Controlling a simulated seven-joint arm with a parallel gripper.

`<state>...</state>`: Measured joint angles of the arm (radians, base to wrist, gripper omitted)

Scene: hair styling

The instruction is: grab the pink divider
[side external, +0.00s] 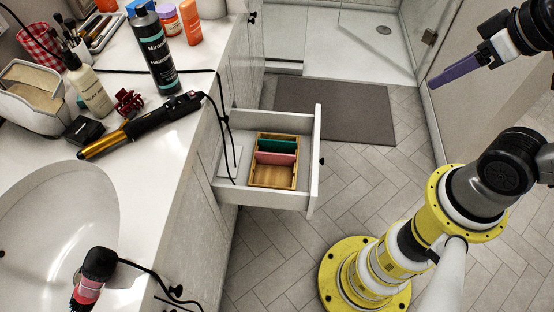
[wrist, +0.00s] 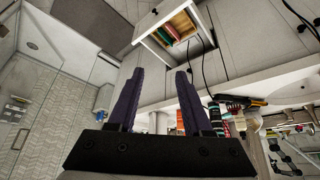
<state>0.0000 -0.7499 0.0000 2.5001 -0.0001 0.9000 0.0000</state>
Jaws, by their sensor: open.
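The pink divider (side external: 276,158) stands across a wooden organizer box (side external: 273,183) inside the open white drawer (side external: 309,188). A green divider (side external: 278,145) stands behind it in the same box. The box also shows small at the top of the wrist view (wrist: 186,24), with the dividers in it. My gripper (side external: 434,84) is at the upper right of the side view, high above the floor and well away from the drawer. Its purple fingers are spread apart and empty in the wrist view (wrist: 160,72).
A black cord (side external: 222,125) hangs from the counter into the drawer's left side. A curling iron (side external: 140,125), a black spray bottle (side external: 154,50) and several other bottles stand or lie on the counter. A grey mat (side external: 335,110) lies beyond the drawer.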

